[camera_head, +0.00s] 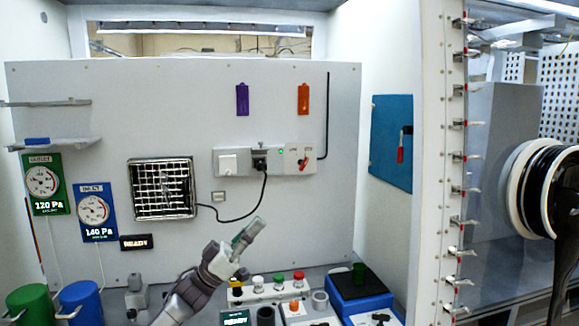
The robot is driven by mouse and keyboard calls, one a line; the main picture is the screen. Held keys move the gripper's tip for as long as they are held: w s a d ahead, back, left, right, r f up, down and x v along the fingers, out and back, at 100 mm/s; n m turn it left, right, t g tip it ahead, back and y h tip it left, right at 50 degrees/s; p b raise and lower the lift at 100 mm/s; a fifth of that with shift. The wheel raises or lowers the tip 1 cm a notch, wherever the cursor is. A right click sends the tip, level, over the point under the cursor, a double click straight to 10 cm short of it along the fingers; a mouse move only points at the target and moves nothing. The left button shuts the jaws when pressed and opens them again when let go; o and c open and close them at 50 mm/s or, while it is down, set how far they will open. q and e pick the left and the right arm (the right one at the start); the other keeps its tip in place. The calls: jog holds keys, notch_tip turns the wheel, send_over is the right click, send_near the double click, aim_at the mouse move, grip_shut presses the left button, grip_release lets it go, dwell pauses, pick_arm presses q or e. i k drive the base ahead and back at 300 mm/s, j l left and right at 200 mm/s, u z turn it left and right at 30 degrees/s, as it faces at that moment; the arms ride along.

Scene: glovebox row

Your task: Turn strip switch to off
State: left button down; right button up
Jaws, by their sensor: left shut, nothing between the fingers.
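The power strip (240,152) is a pale bar mounted on the grey back panel. A black plug (260,162) sits in its middle, with a small lit green light beside it. The red strip switch (304,161) is at the strip's right end, a tilted lever between small labels too small to read. My left gripper (254,226) is shut and empty, pointing up and right. In the picture it is below the strip and left of the switch, apart from both. My right gripper is not in view.
A black cord runs from the plug to a grille box (162,188). Colored buttons (278,279) and a blue box (361,291) stand below. Purple (242,99) and orange (304,98) tags hang above. A blue panel (391,143) is on the right wall.

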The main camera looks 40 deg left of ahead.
aim_at(306, 160)
jog(key=i+j, duration=0.75)
jog(key=j, duration=0.2)
